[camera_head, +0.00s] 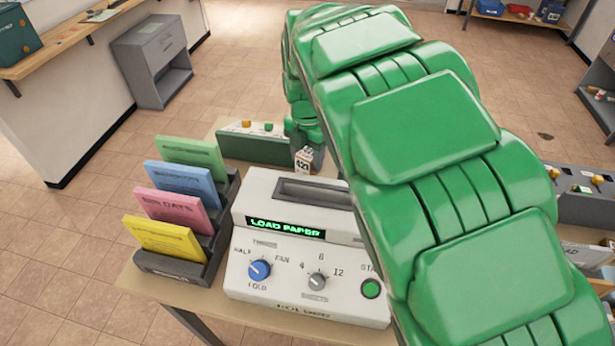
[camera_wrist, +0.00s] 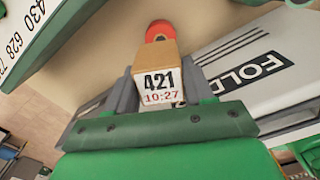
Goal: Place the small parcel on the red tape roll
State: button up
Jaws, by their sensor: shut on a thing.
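The small parcel (camera_wrist: 155,68) is a brown box with a white end label reading 421 and 10:27. My gripper (camera_wrist: 160,90) is shut on it, one dark grey finger on each side. The red tape roll (camera_wrist: 158,29) shows just beyond the parcel's far end in the wrist view, partly covered by it; I cannot tell whether they touch. In the head view the parcel (camera_head: 303,160) is behind the folding machine, beside my gripper (camera_head: 310,155), whose fingers are mostly hidden. The tape roll is not visible there, and my green arm covers much of the right side.
The cream folding machine (camera_head: 290,262) with a LOAD PAPER display stands close in front of the parcel. A dark green box with knobs (camera_head: 253,145) is behind left. A rack of coloured cards (camera_head: 185,265) stands at left. Bare table (camera_wrist: 210,20) shows around the roll.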

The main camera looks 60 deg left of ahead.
aim_at(308, 153)
jog(key=shift+f, duration=3.3)
jog(key=o, duration=1.2)
jog(key=shift+f, duration=0.1)
notch_tip(308, 153, up, 12)
jog(key=shift+r, duration=0.15)
